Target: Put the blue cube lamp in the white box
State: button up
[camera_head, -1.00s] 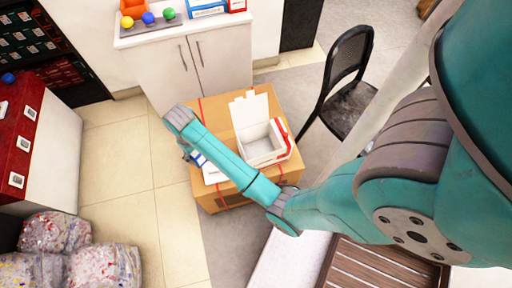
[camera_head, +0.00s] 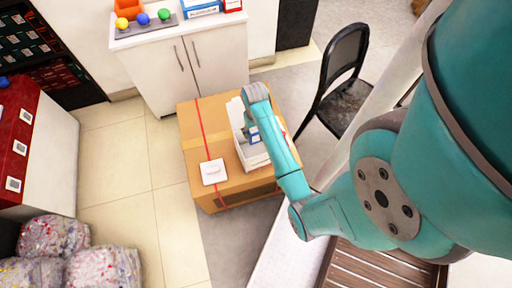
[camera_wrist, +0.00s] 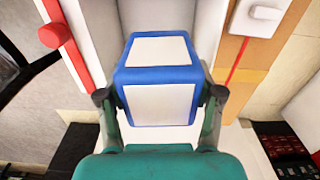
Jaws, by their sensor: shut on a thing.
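The blue cube lamp (camera_wrist: 158,82) has blue edges and white faces. My gripper (camera_wrist: 160,102) is shut on it, one finger on each side, in the wrist view. In the head view the lamp (camera_head: 253,136) shows as a small blue and white patch beside my arm, over the open white box (camera_head: 254,161). The box stands on a cardboard carton, with its lid flap raised at the back. In the wrist view the box walls (camera_wrist: 207,30) lie on both sides beyond the lamp. My arm hides part of the box. I cannot tell how deep the lamp is.
The cardboard carton (camera_head: 191,143) carries a white square item (camera_head: 213,172) left of the box. A black chair (camera_head: 343,85) stands to the right. A white cabinet (camera_head: 185,68) with coloured balls on top is behind.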

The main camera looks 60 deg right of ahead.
send_near(256, 153)
jog(key=shift+f, duration=2.1)
jog(key=shift+f, duration=0.1)
jog(key=o, duration=1.3)
notch_tip(256, 153, up, 12)
jog(key=shift+r, duration=0.1)
